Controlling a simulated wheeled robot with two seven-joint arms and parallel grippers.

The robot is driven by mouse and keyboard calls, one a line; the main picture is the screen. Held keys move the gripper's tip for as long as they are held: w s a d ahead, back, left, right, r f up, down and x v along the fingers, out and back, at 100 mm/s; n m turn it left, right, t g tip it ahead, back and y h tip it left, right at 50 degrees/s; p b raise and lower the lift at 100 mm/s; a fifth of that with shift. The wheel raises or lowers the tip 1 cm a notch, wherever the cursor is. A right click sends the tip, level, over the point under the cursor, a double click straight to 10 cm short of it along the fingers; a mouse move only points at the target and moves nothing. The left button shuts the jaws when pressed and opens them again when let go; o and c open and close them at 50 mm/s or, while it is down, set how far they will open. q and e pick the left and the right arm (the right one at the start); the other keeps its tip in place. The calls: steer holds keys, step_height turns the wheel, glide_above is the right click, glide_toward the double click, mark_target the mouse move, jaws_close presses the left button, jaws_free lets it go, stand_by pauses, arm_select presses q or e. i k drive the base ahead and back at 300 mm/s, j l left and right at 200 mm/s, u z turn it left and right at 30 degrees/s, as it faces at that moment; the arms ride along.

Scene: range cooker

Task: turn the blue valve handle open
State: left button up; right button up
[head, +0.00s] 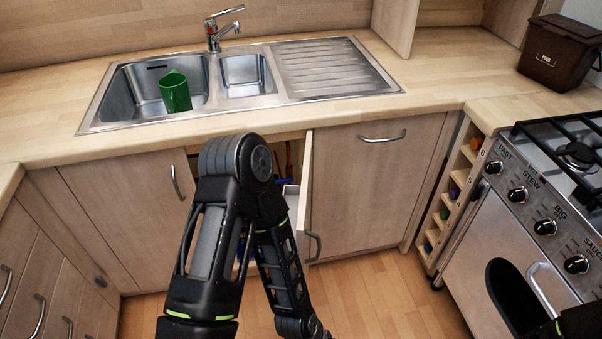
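A small blue piece (283,181) shows inside the open cupboard under the sink, between my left arm and the cupboard door. It looks like the blue valve handle, but it is small and partly hidden, so its turn position cannot be told. My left arm bends in front of the cupboard opening and hides most of the inside. Its forearm runs down to the bottom edge of the picture, and the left gripper is not seen. Only a dark part of my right arm shows at the bottom right corner; its gripper is not seen.
The cupboard door (306,190) stands open, edge towards me. A range cooker (530,190) and a bottle rack (449,200) stand to the right. The wooden floor (385,295) before the cupboards is clear.

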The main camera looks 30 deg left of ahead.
mark_target(291, 179)
steer(key=j+z, duration=0.1)
steer(key=j, duration=0.55)
steer(key=k+j+z, duration=0.15)
steer(key=j, duration=0.5)
steer(key=j+z, duration=0.1)
steer(key=j, duration=0.55)
